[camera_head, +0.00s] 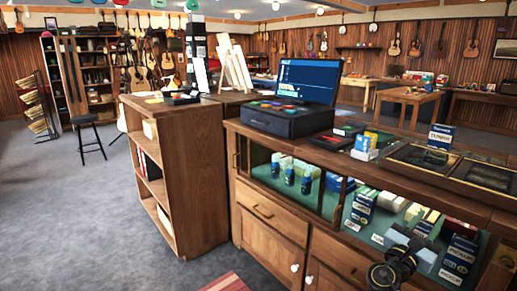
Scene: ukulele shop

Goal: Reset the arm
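My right gripper (400,257) shows at the lower right, in front of the glass display counter (270,212). It is a dark, rounded shape seen from behind. Its fingertips cannot be made out, so I cannot tell whether it is open or shut. No object can be seen held in it. My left gripper is not in view.
On the counter top stand a laptop (308,80) on a black box (286,119), small boxes (364,145) and a tuner box (440,136). A wooden shelf unit (200,140) adjoins it at left. A stool (85,125) stands farther back. The grey floor (70,220) at left is clear.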

